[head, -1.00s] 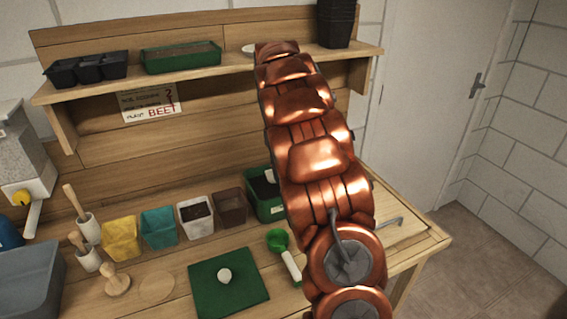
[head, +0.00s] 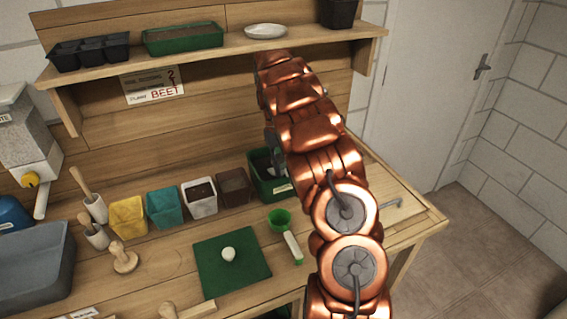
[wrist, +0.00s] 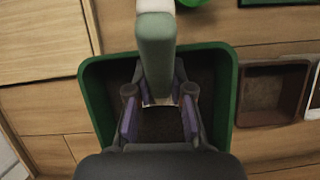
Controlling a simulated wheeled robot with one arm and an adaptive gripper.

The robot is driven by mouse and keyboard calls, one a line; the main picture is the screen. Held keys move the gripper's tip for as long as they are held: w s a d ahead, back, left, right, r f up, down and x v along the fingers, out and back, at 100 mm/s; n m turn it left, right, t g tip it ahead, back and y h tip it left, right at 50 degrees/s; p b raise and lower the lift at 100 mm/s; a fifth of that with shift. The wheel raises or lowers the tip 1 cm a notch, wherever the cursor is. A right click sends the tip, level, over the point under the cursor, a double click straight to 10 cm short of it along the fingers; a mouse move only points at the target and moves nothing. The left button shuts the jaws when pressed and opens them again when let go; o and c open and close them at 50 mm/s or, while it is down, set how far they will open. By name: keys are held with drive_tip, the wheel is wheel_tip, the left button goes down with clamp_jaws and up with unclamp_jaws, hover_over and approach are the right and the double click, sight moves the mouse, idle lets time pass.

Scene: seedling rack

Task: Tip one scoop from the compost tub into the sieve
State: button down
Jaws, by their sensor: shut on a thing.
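The green compost tub (head: 264,186) stands at the back of the bench, with dark compost in it. In the wrist view the tub (wrist: 92,95) surrounds my gripper (wrist: 160,98), which points down into it. My gripper is shut on the grey-green handle of the scoop (wrist: 155,50), whose far end is white. The scoop's bowl is mostly hidden, and I cannot tell how much compost it holds. The green round sieve (head: 279,219) lies on the bench in front of the tub, its pale handle towards the front. My arm hides part of the tub in the head view.
A brown pot (head: 234,187), a white pot (head: 200,198), a teal pot (head: 164,208) and a yellow pot (head: 128,217) stand left of the tub. A green mat (head: 215,270) with a pale round object (head: 228,254) lies left of the sieve. A shelf (head: 220,48) runs above.

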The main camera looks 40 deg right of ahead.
drive_tip(key=shift+w+d+f+t+b, duration=0.15)
drive_tip(key=shift+w+f+t+b, duration=0.05)
drive_tip(key=shift+w+t+b, duration=0.2)
drive_tip(key=shift+w+d+f+t+b, duration=0.15)
drive_tip(key=shift+w+t+b, duration=0.15)
drive_tip(key=shift+w, duration=0.1)
drive_tip(key=b, duration=0.1)
drive_tip(key=t+b, duration=0.1)
drive_tip(key=b, duration=0.1)
drive_tip(key=shift+s+f+h, duration=0.1)
drive_tip(key=shift+f+h, duration=0.15)
drive_tip(key=shift+h, duration=0.15)
drive_tip(key=shift+s+a+f+t+b, duration=0.15)
drive_tip(key=shift+t+b, duration=0.45)
drive_tip(key=shift+b, duration=0.4)
drive_tip(key=shift+t+h+b, duration=0.4)
drive_tip(key=shift+t+b, duration=0.1)
drive_tip(key=shift+b, duration=0.4)
